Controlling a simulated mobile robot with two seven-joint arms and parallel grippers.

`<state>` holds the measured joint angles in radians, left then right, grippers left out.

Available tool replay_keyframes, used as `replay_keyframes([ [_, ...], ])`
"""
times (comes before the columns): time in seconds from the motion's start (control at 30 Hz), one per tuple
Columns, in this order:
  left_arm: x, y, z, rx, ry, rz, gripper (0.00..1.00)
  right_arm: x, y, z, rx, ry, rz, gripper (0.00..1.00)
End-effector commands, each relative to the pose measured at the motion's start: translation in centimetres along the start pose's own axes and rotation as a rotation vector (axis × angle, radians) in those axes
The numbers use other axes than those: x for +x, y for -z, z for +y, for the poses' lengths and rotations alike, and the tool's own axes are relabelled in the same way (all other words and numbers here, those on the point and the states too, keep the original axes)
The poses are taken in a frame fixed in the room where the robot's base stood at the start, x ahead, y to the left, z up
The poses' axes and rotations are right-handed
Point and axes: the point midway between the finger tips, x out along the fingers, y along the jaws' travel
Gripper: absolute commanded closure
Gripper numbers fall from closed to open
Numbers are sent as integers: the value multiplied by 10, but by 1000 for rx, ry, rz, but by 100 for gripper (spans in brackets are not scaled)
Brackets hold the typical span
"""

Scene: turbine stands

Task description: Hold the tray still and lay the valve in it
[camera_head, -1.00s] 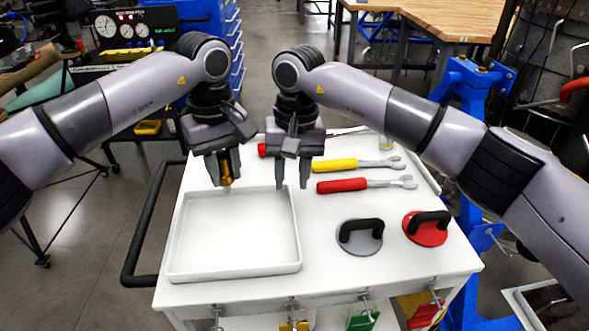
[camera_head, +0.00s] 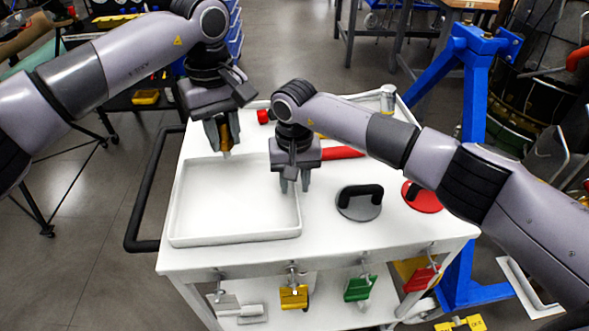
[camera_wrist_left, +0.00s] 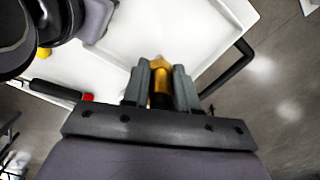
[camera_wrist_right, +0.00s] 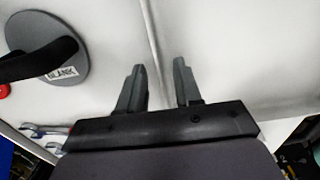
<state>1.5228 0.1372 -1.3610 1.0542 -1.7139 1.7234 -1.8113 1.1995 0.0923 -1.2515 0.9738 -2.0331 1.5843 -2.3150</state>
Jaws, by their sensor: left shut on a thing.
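The white tray (camera_head: 235,239) lies flat and empty on the left of the white cart top. My left gripper (camera_head: 222,150) is shut on the brass valve (camera_head: 226,136), holding it over the tray's far edge; the valve also shows between the fingers in the left wrist view (camera_wrist_left: 160,80). My right gripper (camera_head: 295,187) is open at the tray's right wall. In the right wrist view the tray wall (camera_wrist_right: 153,35) runs between its two spread fingers, without a visible grip. How far down the fingers reach is unclear.
A red-handled wrench (camera_head: 343,153) lies behind my right gripper, partly hidden. A black cart handle (camera_head: 150,200) borders the left side. Coloured clamps hang below the front edge.

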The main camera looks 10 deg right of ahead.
Motion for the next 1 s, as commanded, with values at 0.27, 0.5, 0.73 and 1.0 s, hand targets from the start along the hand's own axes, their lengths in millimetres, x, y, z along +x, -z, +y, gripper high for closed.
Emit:
replay_keyframes([
  [0.27, 0, 0, 0, 0, -1, 0, 100, 2, 0, 0, -1, 1, 0, 66],
  [0.5, 0, 0, 0, 0, -1, 0, 100, 1, 0, 0, -1, 1, 0, 100],
  [0.73, 4, -2, -9, -19, 0, -1, 100, 1, 0, 0, 0, 1, 0, 100],
  [1.0, 14, -13, -34, -73, 0, 1, 100, 1, 0, 0, 0, 1, 0, 100],
])
